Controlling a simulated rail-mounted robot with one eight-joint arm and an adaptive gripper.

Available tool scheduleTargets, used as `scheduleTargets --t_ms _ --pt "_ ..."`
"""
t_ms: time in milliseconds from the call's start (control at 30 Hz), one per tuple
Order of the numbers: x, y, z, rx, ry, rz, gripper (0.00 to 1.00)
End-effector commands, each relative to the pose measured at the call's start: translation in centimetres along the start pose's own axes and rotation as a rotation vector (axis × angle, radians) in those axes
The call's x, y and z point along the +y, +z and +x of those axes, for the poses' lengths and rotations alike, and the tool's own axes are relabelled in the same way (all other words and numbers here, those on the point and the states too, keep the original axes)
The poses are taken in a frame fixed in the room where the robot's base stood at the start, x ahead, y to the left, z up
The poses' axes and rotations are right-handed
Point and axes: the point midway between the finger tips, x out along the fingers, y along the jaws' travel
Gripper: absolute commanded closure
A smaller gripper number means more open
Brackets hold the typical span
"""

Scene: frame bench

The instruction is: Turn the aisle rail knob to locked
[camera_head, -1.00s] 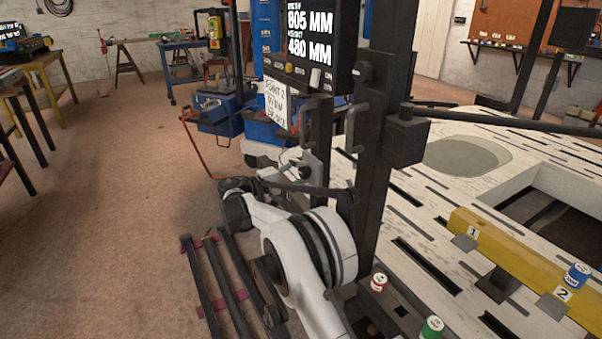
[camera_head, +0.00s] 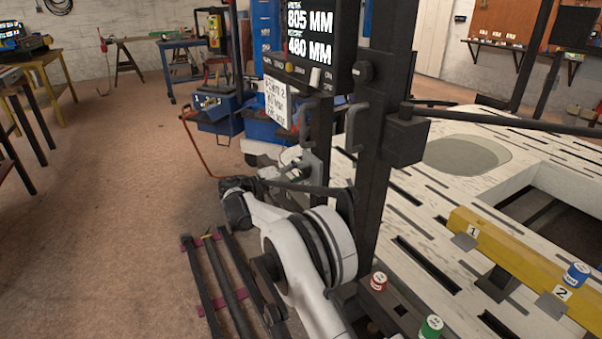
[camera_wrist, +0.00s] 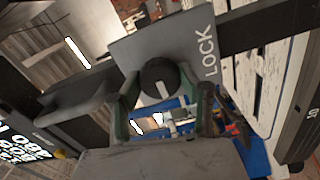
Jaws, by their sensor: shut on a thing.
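The black round rail knob (camera_wrist: 159,77) sits on a grey plate (camera_wrist: 188,42) in the wrist view. A pale mark runs on the knob's lower part, toward my gripper's palm. The word LOCK runs up the plate's right edge, and the mark does not point at it. My gripper (camera_wrist: 163,100) has its green-sided fingers on either side of the knob and is shut on it. In the head view my arm reaches behind the dark post, and the knob and fingertips cannot be made out clearly there.
A dark upright post (camera_head: 383,150) with a display screen (camera_head: 310,40) stands close to my arm. A hanging paper card (camera_head: 279,102) is beside it. A slotted white bench (camera_head: 470,190) with a yellow rail (camera_head: 520,258) lies to the right. Open floor is at left.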

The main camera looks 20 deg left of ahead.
Motion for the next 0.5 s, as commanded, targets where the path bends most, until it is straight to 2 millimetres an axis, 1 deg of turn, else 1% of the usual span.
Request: scheduleTargets --t_ms 67,100,200,233,500 --pt "0.00 -0.02 -0.04 0.001 0.000 0.001 0.89" --pt "0.00 -0.02 -0.04 0.001 0.000 0.001 0.60" --pt "0.00 -0.02 -0.03 0.001 0.000 0.000 0.46" --pt "0.00 -0.02 -0.03 0.001 0.000 0.000 0.44" --pt "0.00 -0.01 -0.14 0.000 0.000 0.000 0.44"
